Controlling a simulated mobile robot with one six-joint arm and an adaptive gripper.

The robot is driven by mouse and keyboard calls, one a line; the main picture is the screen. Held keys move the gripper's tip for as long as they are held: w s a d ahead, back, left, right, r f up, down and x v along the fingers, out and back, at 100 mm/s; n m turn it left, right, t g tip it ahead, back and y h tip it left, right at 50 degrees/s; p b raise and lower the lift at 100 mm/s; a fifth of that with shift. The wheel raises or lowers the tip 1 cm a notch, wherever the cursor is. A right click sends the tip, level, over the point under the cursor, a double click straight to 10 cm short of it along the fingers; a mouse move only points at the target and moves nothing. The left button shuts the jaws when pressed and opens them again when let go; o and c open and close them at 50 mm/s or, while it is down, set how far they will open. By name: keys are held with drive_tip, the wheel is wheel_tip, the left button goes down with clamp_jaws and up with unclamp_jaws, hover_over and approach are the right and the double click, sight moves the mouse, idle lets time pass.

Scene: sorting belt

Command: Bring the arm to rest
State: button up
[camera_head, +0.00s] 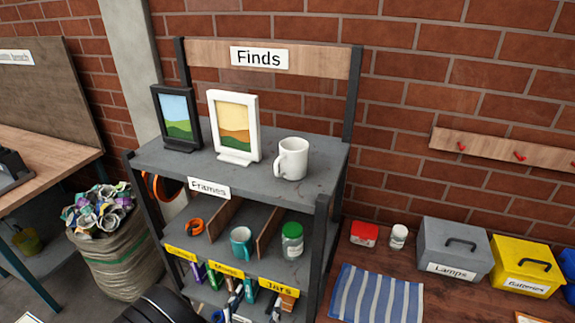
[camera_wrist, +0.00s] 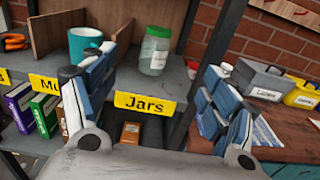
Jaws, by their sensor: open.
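My gripper (camera_wrist: 156,68) shows in the wrist view with its two blue-padded fingers wide apart and nothing between them. It is in front of the shelf's "Jars" label (camera_wrist: 146,103), with the glass jar with a green lid (camera_wrist: 155,52) behind the gap. In the head view, part of my dark arm is at the bottom, in front of the lower shelf. The gripper is only partly visible there, low in the picture. I cannot tell whether a finger touches the shelf.
The "Finds" shelf (camera_head: 327,160) holds two picture frames and a white mug (camera_head: 291,158) on top. Below are a teal mug (camera_head: 241,242), orange item and jar in divided bays. To the right, a bench (camera_head: 385,262) carries a striped cloth (camera_head: 375,297) and boxes. A sack (camera_head: 120,262) stands left.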

drive_tip(key=s+d+r+m+g+h+b, duration=0.1)
drive_tip(key=s+d+r+m+g+h, duration=0.15)
drive_tip(key=d+r+m+g, duration=0.7)
drive_tip(key=s+d+r+m+g+h+b, duration=0.1)
drive_tip(key=d+r+m+g+h, duration=0.45)
drive_tip(key=d, duration=0.65)
drive_tip(key=s+d+r+m+g+y+b, duration=0.1)
drive_tip(key=s+d+m+y, duration=0.1)
drive_tip(key=s+m+y, duration=0.25)
drive_tip(key=s+d+r+m+g+y, duration=0.1)
drive_tip(key=s+d+r+m+y, duration=0.15)
drive_tip(key=s+m, duration=0.3)
drive_tip(key=s+a+r+m+t+y+b, duration=0.1)
drive_tip(key=s+a+r+m+t+y, duration=0.2)
drive_tip(key=s+m+y, duration=0.3)
drive_tip(key=shift+a+r+m+t+y, duration=0.3)
drive_tip(key=shift+a+m+t+y, duration=0.25)
drive_tip(key=shift+t, duration=0.25)
